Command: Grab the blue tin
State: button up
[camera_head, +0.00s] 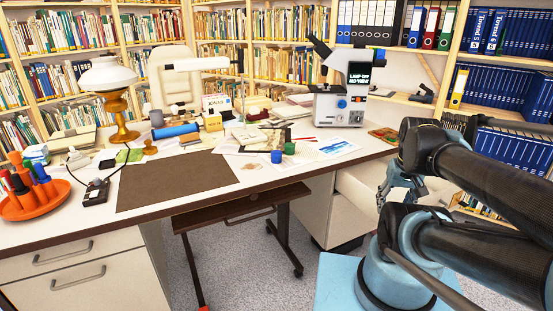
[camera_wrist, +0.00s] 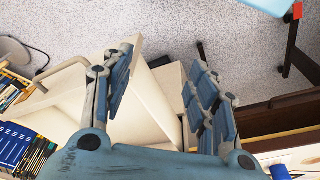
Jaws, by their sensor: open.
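A small blue tin (camera_head: 276,156) stands on the desk right of the brown mat, beside a small green tin (camera_head: 290,148). My gripper (camera_head: 400,186) is to the right of the desk's front edge, well apart from the blue tin. In the wrist view my gripper (camera_wrist: 162,85) has its fingers spread, with nothing between them. A small blue patch (camera_wrist: 280,173) shows at the bottom edge of the wrist view; I cannot tell what it is.
The desk carries a brown mat (camera_head: 178,182), papers (camera_head: 337,148), a microscope (camera_head: 342,95), a lamp (camera_head: 116,95), a blue roll (camera_head: 175,131) and an orange tray (camera_head: 38,203). An open drawer (camera_head: 368,187) is near my gripper. Bookshelves stand behind.

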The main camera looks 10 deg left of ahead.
jog(key=w+a+r+n, duration=0.5)
jog(key=w+a+r, duration=0.1)
jog(key=w+r, duration=0.2)
notch_tip(320, 180, up, 9)
jog(key=n+g+y, duration=0.2)
jog(key=n, duration=1)
send_over(277, 152)
jog(key=s+d, duration=0.1)
jog(key=d, duration=0.1)
jog(key=f, duration=0.7)
jog(key=a+f, duration=0.1)
jog(key=f, duration=0.3)
jog(key=shift+a+f, duration=0.1)
jog(key=shift+w+a+f, duration=0.15)
jog(key=shift+f, duration=0.7)
jog(key=shift+w+a+f, duration=0.1)
jog(key=shift+a+f, duration=0.05)
jog(key=shift+f, duration=0.7)
jog(key=shift+w+a+f, duration=0.15)
jog(key=shift+f, duration=0.7)
jog(key=c, duration=1.2)
